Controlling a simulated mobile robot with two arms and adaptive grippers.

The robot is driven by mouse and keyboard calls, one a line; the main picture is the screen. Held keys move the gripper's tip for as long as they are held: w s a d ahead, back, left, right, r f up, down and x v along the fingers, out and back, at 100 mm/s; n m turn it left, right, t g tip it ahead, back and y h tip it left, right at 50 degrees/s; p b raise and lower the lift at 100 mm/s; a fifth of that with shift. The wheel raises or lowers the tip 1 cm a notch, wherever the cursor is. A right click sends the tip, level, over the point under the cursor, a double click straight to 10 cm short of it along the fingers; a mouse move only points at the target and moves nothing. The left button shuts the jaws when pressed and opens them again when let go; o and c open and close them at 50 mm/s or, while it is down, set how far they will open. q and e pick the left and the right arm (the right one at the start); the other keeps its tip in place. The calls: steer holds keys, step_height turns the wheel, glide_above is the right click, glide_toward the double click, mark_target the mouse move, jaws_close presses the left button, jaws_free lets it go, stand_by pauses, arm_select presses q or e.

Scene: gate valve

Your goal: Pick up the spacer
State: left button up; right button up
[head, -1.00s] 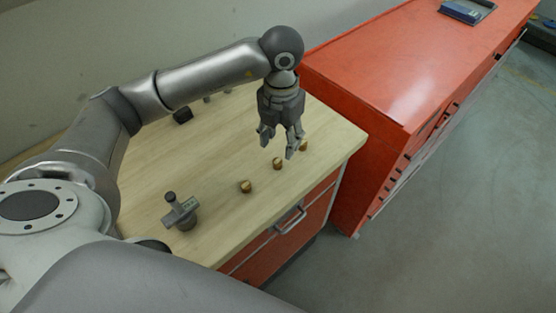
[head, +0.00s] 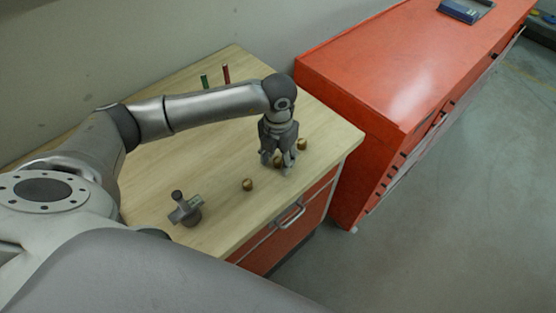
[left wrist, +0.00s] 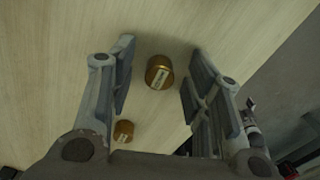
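Three small brass-coloured cylinders stand in a row on the wooden worktop: a near one (head: 247,184), a middle one (head: 278,161) and a far one (head: 303,144). I cannot tell from looks which is the spacer. My left gripper (head: 277,168) is low over the middle cylinder and partly hides it. In the left wrist view the open fingers (left wrist: 160,70) stand on either side of a labelled brass cylinder (left wrist: 159,77), with a gap on each side. A second cylinder (left wrist: 123,131) shows near the left finger's base. My right gripper is out of view.
A grey valve-like part (head: 186,210) stands on the worktop (head: 215,155) at the near left. A red upright item (head: 226,74) and a green one (head: 205,82) stand at the back. A red cabinet (head: 370,80) stands to the right.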

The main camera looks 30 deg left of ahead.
arm_select(q)
jaws_close()
steer(key=shift+r, duration=0.1)
